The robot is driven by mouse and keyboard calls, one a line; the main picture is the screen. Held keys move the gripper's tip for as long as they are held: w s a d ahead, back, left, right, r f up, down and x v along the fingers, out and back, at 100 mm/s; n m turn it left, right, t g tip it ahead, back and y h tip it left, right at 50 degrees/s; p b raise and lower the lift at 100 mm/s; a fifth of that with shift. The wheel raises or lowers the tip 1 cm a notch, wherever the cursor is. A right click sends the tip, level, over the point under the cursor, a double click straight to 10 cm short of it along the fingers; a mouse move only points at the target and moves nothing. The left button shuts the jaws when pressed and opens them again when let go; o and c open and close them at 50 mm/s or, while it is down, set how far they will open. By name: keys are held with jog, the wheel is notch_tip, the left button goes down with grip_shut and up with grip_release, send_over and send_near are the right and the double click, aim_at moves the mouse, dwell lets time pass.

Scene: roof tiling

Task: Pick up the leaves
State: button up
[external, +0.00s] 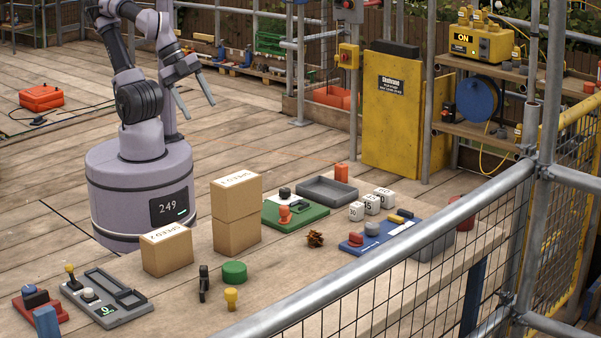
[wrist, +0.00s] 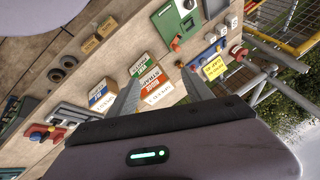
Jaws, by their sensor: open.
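The leaves (external: 315,239) are a small dark brown, crumpled clump on the wooden worktop in the external view. They lie between the green board and the blue board, with bare wood around them. I cannot pick them out with certainty in the wrist view. My gripper (external: 196,110) is raised above and left of the worktop, well apart from the leaves. Its two fingers are spread and empty, pointing down. In the wrist view the open fingers (wrist: 160,78) reach toward the labelled boxes.
Two stacked cardboard boxes (external: 237,214) and a single box (external: 167,250) stand left of the leaves. A green board (external: 312,217), white number cubes (external: 372,205) and a blue board (external: 365,246) surround them. A metal railing (external: 390,258) crosses the front.

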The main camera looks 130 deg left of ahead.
jog(key=n+g+h, duration=0.1)
jog(key=n, duration=0.6)
send_over(309, 232)
jog(key=s, duration=0.8)
notch_tip(309, 232, down, 13)
jog(key=shift+g, duration=0.3)
jog(key=b+x, duration=0.2)
jog(key=x, duration=0.4)
jog(key=b+x, duration=0.2)
jog(key=x, duration=0.4)
jog(key=shift+w+d+f, duration=0.15)
jog(key=shift+d+f, duration=0.05)
jog(key=shift+f, duration=0.05)
jog(key=b+x, duration=0.3)
jog(key=x, duration=0.2)
jog(key=shift+w+f, duration=0.25)
jog(key=shift+f, duration=0.1)
jog(key=shift+r, duration=0.2)
grip_shut()
